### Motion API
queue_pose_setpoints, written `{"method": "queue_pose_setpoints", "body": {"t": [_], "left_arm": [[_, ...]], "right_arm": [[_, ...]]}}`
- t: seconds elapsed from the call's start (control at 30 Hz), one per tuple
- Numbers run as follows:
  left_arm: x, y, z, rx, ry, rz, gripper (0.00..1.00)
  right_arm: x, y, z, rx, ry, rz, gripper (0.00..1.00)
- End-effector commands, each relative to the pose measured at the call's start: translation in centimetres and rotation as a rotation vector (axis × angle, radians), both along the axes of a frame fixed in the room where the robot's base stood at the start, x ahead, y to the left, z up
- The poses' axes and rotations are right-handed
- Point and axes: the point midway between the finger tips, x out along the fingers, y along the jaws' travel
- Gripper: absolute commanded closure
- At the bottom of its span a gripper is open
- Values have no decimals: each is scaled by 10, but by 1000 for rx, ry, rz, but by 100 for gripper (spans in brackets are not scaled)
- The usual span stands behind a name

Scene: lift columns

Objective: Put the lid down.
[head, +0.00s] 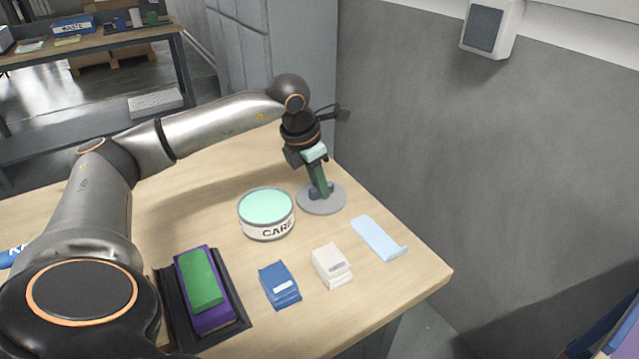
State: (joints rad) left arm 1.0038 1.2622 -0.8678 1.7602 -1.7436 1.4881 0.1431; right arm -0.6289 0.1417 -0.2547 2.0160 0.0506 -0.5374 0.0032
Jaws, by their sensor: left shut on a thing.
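A round grey lid (332,201) with a dark knob is at the back right of the wooden table, to the right of the tub. My left gripper (319,187) points down at it and is shut on its knob. The lid looks level and is at or very near the table top; I cannot tell whether it touches. The round white tub (268,232) marked "CARE" stands beside it, showing a mint-green top face (266,205). My right gripper is not in view.
On the table (350,290) are a black tray (238,308) with green and purple blocks, a blue stack (279,284), a white stack (331,265) and a light blue folded piece (378,238). A grey wall (440,150) stands close at the right.

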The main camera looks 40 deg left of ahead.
Motion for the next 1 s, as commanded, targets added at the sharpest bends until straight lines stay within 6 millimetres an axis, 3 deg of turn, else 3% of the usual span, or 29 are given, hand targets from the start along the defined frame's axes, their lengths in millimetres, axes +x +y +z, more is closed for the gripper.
{"method": "queue_pose_setpoints", "body": {"t": [0.13,0.17,0.4,0.77,1.0], "left_arm": [[0,0,-4,0,0,0,100],[0,0,-3,0,-1,0,77],[0,0,-2,0,-1,0,50],[0,0,6,-1,-3,0,50],[-12,4,51,0,-5,1,50]], "right_arm": [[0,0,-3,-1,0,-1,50],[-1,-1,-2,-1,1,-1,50],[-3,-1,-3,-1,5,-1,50],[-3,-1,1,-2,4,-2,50],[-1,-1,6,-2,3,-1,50]]}}
